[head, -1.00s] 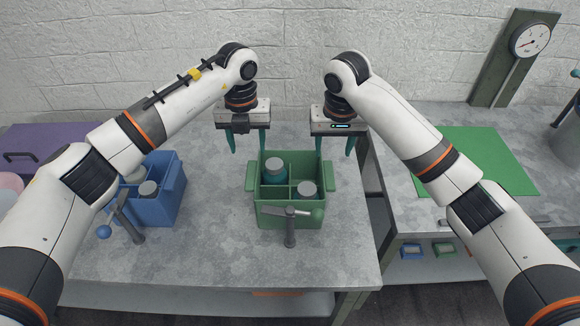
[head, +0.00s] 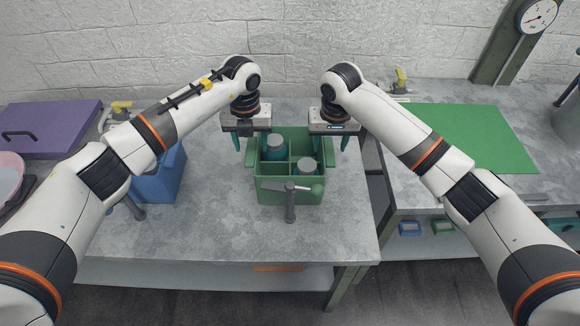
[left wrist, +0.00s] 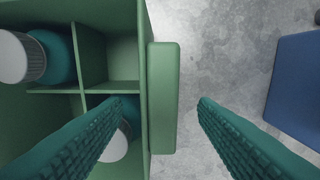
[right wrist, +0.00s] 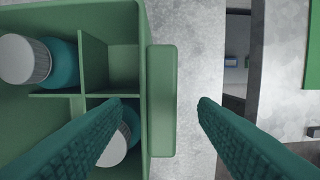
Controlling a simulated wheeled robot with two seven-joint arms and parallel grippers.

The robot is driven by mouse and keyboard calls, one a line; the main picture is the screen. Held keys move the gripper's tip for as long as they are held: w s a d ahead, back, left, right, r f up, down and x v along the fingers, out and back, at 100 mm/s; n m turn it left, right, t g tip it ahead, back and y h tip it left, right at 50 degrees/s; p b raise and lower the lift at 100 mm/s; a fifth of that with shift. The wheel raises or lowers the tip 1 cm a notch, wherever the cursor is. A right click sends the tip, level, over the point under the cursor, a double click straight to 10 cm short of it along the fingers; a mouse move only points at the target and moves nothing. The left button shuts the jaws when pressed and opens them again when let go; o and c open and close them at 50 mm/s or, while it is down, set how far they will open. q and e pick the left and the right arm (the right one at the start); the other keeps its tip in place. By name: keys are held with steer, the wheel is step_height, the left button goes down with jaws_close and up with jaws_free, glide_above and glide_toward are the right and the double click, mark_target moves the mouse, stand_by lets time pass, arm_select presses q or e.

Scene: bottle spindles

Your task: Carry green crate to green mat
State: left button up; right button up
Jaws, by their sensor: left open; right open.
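The green crate (head: 268,190) stands upright on the grey table, with dividers and two teal bottles with grey caps, one at the back left (head: 275,151) and one at the front right (head: 307,168). My left gripper (head: 250,142) is open above the crate's left side; in the left wrist view the crate's handle (left wrist: 163,98) lies between its fingers. My right gripper (head: 332,142) is open above the right side; in the right wrist view the other handle (right wrist: 162,100) lies between its fingers. The green mat (head: 470,135) lies flat and empty on the right table.
A lever post (head: 290,203) with a green knob stands in front of the crate. A blue crate (head: 160,182) is partly hidden behind my left arm. A gap separates the two tables.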

mark_target(252, 149)
arm_select(q)
steer(key=shift+f, duration=1.85)
arm_select(e)
steer(key=shift+w+f, duration=0.15)
steer(key=shift+f, duration=0.75)
steer(key=shift+w+f, duration=0.1)
steer(key=shift+f, duration=0.8)
arm_select(q)
steer(key=shift+c, duration=0.4)
arm_select(e)
steer(key=shift+c, duration=0.4)
arm_select(q)
jaws_close()
arm_select(e)
jaws_close()
arm_select(q)
steer(key=shift+r, duration=0.15)
arm_select(e)
steer(key=shift+r, duration=0.1)
